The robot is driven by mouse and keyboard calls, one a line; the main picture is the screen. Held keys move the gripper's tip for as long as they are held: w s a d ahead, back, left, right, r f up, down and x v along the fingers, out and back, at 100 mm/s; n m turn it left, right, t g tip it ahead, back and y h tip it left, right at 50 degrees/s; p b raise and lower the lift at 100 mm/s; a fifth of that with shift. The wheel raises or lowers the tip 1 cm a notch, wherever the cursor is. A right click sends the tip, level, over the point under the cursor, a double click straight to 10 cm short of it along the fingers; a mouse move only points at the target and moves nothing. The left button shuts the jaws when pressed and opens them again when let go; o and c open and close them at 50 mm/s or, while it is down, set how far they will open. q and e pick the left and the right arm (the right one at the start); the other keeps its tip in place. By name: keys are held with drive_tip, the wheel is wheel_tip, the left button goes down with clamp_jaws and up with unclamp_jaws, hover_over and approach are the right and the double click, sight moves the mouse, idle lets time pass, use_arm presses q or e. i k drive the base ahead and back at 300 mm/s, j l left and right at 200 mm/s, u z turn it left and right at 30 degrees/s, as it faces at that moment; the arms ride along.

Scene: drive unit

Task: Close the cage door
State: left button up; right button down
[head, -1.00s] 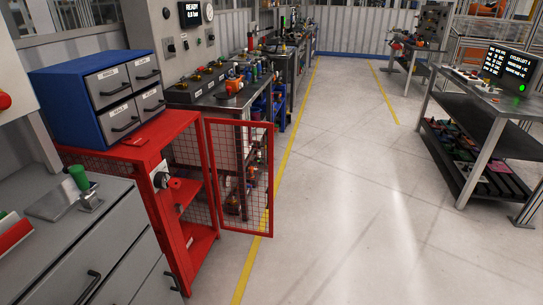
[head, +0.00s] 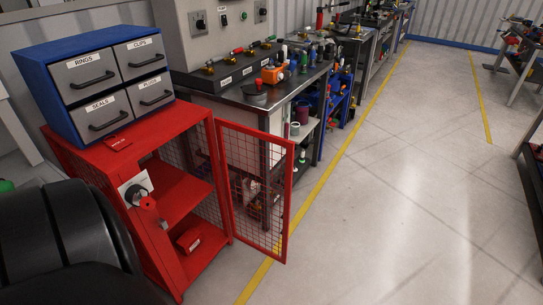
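The red cage (head: 174,207) stands at the left in the head view, with mesh sides and an inner shelf. Its red mesh door (head: 256,188) is open, swung out to the right from the hinge side and reaching over the yellow floor line. A grey plate with a dark round part and a red piece (head: 136,193) sits on the cage's front left edge. A red box (head: 188,240) lies on the cage floor. A black rounded arm part of mine fills the lower left. Neither gripper shows.
A blue drawer unit (head: 48,66) stands on the cage. A workbench (head: 262,100) with tools and bins runs behind the door. The floor (head: 400,200) to the right is clear. Another bench (head: 533,150) is at the right edge.

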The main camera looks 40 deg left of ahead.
sight(219, 123)
drive_tip(key=i+l, duration=0.1)
drive_tip(key=i, duration=2.85)
drive_tip(key=i+u, duration=0.1)
drive_tip(key=u, duration=0.4)
drive_tip(key=i+u, duration=0.15)
drive_tip(key=u, duration=0.3)
drive_tip(key=i+u, duration=0.1)
drive_tip(key=u, duration=2.15)
